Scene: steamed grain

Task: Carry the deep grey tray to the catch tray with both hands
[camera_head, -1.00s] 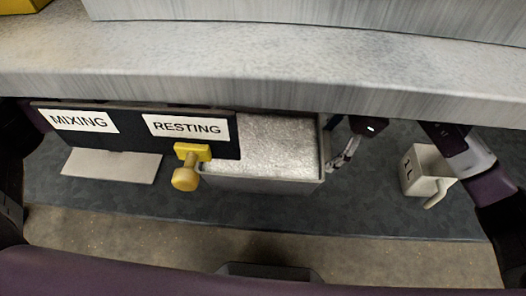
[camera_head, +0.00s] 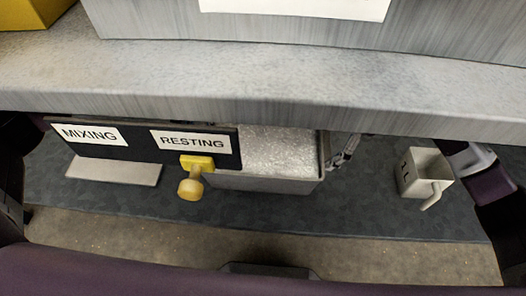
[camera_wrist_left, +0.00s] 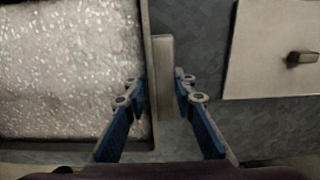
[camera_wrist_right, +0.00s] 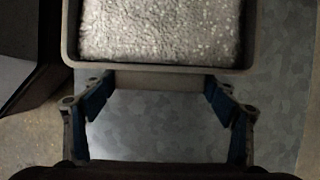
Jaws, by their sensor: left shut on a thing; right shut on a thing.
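The deep grey tray (camera_head: 265,184) is full of pale, glistening grain and sits in the middle of the head view, partly behind a dark sign board. My right gripper (camera_head: 345,150) is at its right end, mostly hidden under a counter edge. In the right wrist view, the right gripper (camera_wrist_right: 158,88) is shut on the tray's end handle (camera_wrist_right: 160,80). In the left wrist view, my left gripper (camera_wrist_left: 158,90) is shut on the other handle (camera_wrist_left: 163,60), beside the tray wall (camera_wrist_left: 148,30). The left gripper is hidden in the head view. I cannot identify the catch tray.
A board with MIXING and RESTING labels (camera_head: 150,145) and a yellow knobbed piece (camera_head: 195,175) stand in front of the tray's left part. A pale jug (camera_head: 420,172) stands at the right. A broad grey counter (camera_head: 260,80) crosses above. A pale plate (camera_head: 115,171) lies left.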

